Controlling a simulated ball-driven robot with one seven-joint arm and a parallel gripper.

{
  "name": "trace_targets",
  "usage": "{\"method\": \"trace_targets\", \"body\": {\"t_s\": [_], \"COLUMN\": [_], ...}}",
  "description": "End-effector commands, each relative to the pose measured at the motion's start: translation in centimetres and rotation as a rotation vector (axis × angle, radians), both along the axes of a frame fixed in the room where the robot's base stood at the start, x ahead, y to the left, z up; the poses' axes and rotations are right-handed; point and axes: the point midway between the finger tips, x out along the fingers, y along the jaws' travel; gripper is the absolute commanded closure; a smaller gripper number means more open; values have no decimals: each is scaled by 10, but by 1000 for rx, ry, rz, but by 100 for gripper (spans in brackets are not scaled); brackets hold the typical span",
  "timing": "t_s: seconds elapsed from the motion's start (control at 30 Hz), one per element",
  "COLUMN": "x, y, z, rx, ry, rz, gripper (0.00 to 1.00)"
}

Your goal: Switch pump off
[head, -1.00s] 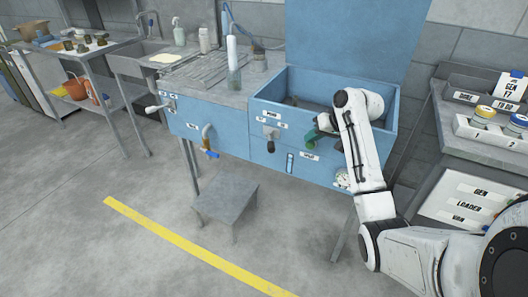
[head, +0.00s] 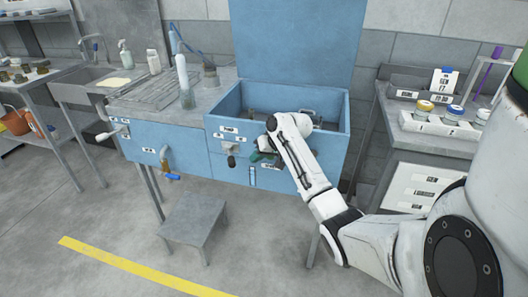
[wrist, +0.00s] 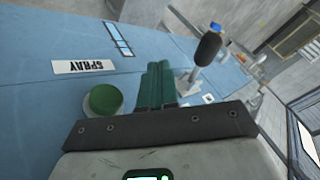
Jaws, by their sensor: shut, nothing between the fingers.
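A black-handled lever (head: 231,160) sticks out of the blue cabinet's front panel, below small white labels (head: 229,129) that I cannot read clearly now. In the wrist view a black handle on a light stem (wrist: 208,47) stands just right of my fingers. My gripper (head: 256,157) has green fingers, shut and empty, in front of the panel a little right of the lever. In the wrist view the shut fingers (wrist: 157,70) appear apart from the handle. A green round button (wrist: 103,98) is left of them, and an upside-down SPRAY label (wrist: 84,66) is beyond it.
The open blue basin (head: 335,145) is above the panel. A blue-handled tap (head: 168,172) hangs to the left. A grey step stool (head: 195,215) stands on the floor below. A side cabinet with jars (head: 425,106) is at right.

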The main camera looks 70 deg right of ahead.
Motion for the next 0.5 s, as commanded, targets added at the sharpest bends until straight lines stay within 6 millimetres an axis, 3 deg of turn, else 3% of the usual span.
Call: {"method": "trace_targets", "body": {"t_s": [0.1,0.3,0.5], "x": [15,35,43], "y": [0,16,21], "z": [-14,-6,-5], "rx": [-1,-2,-2], "ry": [2,0,-1], "rz": [2,1,-1], "gripper": [100,100,100]}}
